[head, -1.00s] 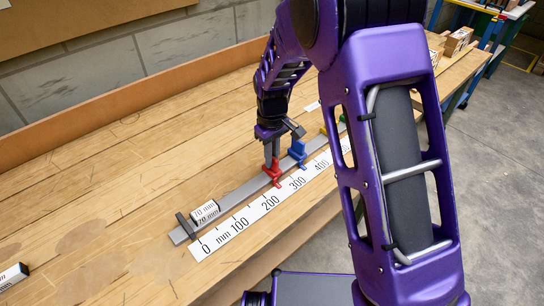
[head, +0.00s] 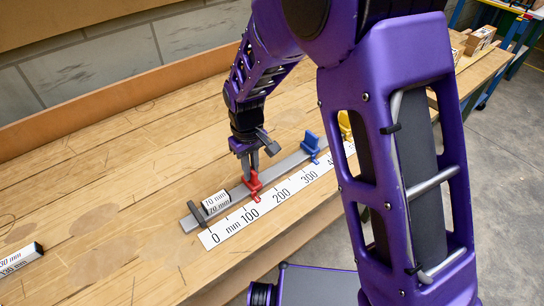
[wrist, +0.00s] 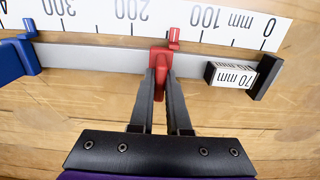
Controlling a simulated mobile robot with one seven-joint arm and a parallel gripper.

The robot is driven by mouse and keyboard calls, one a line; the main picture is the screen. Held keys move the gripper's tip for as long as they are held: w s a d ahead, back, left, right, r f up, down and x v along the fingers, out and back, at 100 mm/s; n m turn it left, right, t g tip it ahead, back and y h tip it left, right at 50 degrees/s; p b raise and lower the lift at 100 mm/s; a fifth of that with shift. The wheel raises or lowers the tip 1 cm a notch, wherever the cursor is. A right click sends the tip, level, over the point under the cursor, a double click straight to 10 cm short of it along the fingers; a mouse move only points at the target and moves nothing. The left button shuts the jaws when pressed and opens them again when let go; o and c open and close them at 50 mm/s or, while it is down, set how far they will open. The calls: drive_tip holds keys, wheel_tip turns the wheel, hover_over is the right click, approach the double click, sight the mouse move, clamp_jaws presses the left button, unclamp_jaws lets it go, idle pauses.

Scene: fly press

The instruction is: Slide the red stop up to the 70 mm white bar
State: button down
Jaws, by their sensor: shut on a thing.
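The red stop (head: 253,184) sits on the grey rail (head: 232,197); it also shows in the wrist view (wrist: 160,57). My gripper (wrist: 160,78) is shut on the red stop's upright part, and its fingers partly cover it. The 70 mm white bar (head: 215,202) lies along the rail against the dark end block (head: 196,213) at the zero end. In the wrist view the bar (wrist: 231,74) is right of the stop, with a short stretch of bare rail between them.
A blue stop (head: 311,145) stands farther up the rail, and a yellow one (head: 345,125) beyond it. The white millimetre scale (head: 236,226) lies along the rail's near side. Another labelled white bar (head: 20,260) lies at far left. The wooden bench around is mostly clear.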

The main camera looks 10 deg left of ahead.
drive_tip(key=s+a, duration=0.4)
drive_tip(key=a, duration=0.1)
drive_tip(key=shift+s, duration=0.4)
drive_tip(key=c, duration=0.9)
unclamp_jaws()
wheel_tip(320, 180, up, 18)
drive_tip(key=shift+f+p, duration=0.25)
drive_tip(key=shift+p, duration=0.6)
